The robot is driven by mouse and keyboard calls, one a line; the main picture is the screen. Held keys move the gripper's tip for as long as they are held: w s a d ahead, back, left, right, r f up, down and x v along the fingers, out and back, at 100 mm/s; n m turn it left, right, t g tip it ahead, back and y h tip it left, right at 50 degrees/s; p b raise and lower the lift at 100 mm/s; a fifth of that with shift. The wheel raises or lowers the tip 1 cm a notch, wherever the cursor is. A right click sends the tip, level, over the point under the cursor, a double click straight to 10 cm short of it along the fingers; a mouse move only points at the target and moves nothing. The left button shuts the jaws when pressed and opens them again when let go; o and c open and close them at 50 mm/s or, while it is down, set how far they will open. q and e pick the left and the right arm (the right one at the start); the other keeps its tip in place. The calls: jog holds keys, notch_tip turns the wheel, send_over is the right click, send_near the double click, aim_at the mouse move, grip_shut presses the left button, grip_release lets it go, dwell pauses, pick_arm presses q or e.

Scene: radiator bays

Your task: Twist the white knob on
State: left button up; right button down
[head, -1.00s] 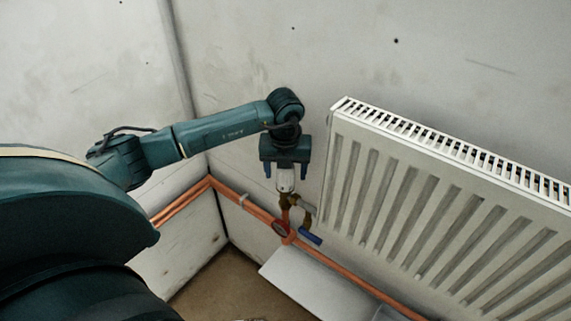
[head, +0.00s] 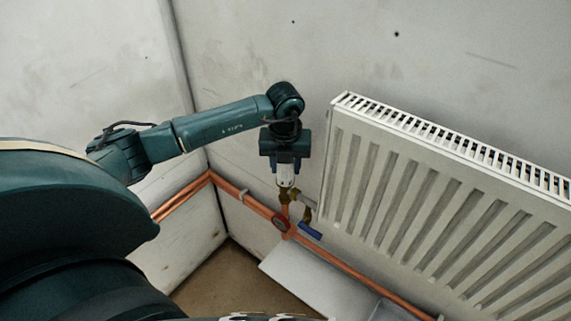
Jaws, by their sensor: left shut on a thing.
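The white knob (head: 286,178) sits upright on top of the brass valve (head: 285,195) at the left end of the radiator. My left gripper (head: 287,168) points down from above and is shut on the knob, with its fingers on either side of it. The upper part of the knob is partly hidden by the gripper. My right gripper is not in view.
The white radiator (head: 420,205) stands close to the right of the gripper. Copper pipes (head: 345,268) run along the wall. A pale panel (head: 310,280) lies below.

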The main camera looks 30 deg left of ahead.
pick_arm(q)
jog(key=shift+f, duration=0.15)
jog(key=shift+f+m+b, duration=0.2)
jog(key=shift+m+b, duration=0.25)
jog(key=shift+m, duration=0.15)
jog(key=m+b, duration=0.1)
jog(key=m, duration=0.3)
jog(key=m+b, duration=0.1)
jog(key=m, duration=0.1)
jog(key=shift+s+a+h+b, duration=0.1)
jog(key=shift+s+h+b, duration=0.2)
jog(key=shift+h, duration=0.1)
jog(key=m+b, duration=0.1)
jog(key=m, duration=0.2)
jog(key=shift+w+d+m, duration=0.15)
jog(key=shift+d+m, duration=0.05)
jog(key=shift+m, duration=0.7)
jog(key=shift+h, duration=0.3)
